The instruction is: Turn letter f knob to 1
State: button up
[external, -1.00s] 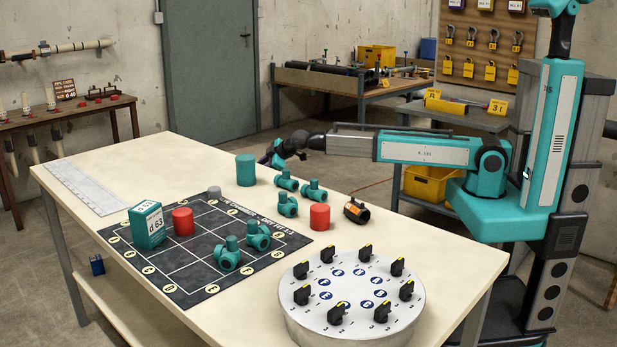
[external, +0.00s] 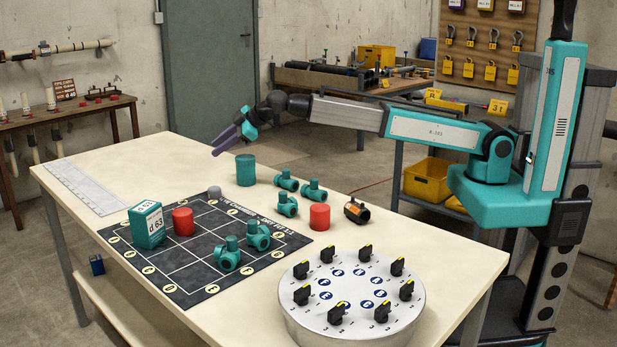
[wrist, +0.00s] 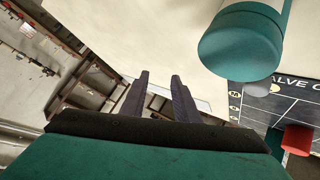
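A round grey disc (external: 352,312) at the front right of the table carries a ring of several black knobs with yellow marks, such as one knob (external: 336,313) at its front. Blue round labels with letters sit inward of the knobs, too small to read, so I cannot tell which knob is letter f. My gripper (external: 217,153) is raised at the back of the table, left of and above a teal cylinder (external: 246,170), far from the disc. In the wrist view its two fingers (wrist: 160,92) stand apart with nothing between them.
A dark grid mat (external: 190,270) holds a teal d 63 box (external: 147,226), a red cylinder (external: 183,222) and teal fittings (external: 227,255). The table's left end has free room.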

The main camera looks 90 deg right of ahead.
jog(key=s+a+r+n+g+y+p, duration=0.1)
jog(key=a+r+p, duration=0.1)
jog(key=a, duration=0.9)
jog(key=s+a+r+n+g+y+p, duration=0.1)
jog(key=s+a+r+y+p, duration=0.1)
jog(key=a, duration=0.9)
notch_tip(320, 180, up, 8)
jog(key=n+g+y+p, duration=0.25)
jog(key=g+p, duration=0.25)
jog(key=p, duration=0.5)
send_over(302, 263)
jog(key=s+d, duration=0.4)
jog(key=shift+s+r+n, duration=0.1)
jog(key=shift+n, duration=0.35)
jog(key=shift+p+x, duration=1.65)
jog(key=shift+x, duration=5.25)
jog(key=shift+s+d, duration=0.1)
jog(key=shift+d, duration=0.05)
jog(key=shift+c, duration=0.3)
grip_shut()
